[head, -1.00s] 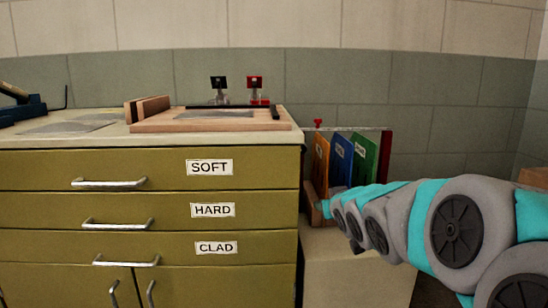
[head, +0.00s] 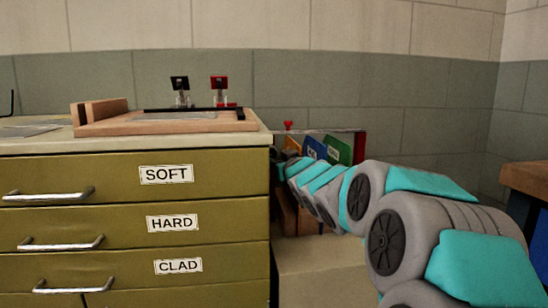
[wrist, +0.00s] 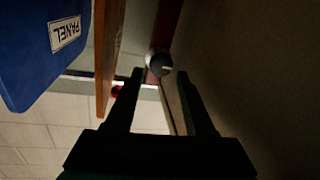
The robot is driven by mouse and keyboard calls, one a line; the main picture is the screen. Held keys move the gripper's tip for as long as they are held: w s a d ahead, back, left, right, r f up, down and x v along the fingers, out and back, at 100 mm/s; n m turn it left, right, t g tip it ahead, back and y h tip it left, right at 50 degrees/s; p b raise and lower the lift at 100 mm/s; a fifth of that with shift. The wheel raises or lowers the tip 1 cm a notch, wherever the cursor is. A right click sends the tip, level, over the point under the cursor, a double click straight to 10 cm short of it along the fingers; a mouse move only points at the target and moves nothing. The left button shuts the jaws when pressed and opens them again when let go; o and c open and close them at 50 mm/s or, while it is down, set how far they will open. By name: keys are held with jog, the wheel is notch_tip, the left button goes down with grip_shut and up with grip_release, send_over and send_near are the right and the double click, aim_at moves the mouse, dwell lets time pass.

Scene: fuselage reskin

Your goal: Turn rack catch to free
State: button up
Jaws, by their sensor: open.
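The rack (head: 345,132) stands beyond the cabinet's right end, holding orange, blue and green upright boards under a top rail. A small red knob (head: 288,125) stands at the rail's left end; I cannot tell if this is the catch. In the wrist view my gripper (wrist: 160,72) is open, its two dark fingers apart with nothing held. A round grey knob (wrist: 160,64) on a dark reddish strip shows between the fingertips; contact cannot be told. A small red piece (wrist: 117,91) shows beside the left finger. In the head view my arm hides the lower rack.
The drawer cabinet (head: 130,222) with SOFT, HARD and CLAD labels stands close on the left of my arm. In the wrist view the blue board (wrist: 45,50) and orange board (wrist: 108,50) are left of the fingers, and a dark wall-like surface is on the right.

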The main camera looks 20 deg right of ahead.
aim_at(271, 153)
jog(key=shift+w+f, duration=0.15)
jog(key=shift+w, duration=0.6)
jog(key=shift+w+d, duration=0.15)
jog(key=shift+w, duration=0.5)
grip_shut()
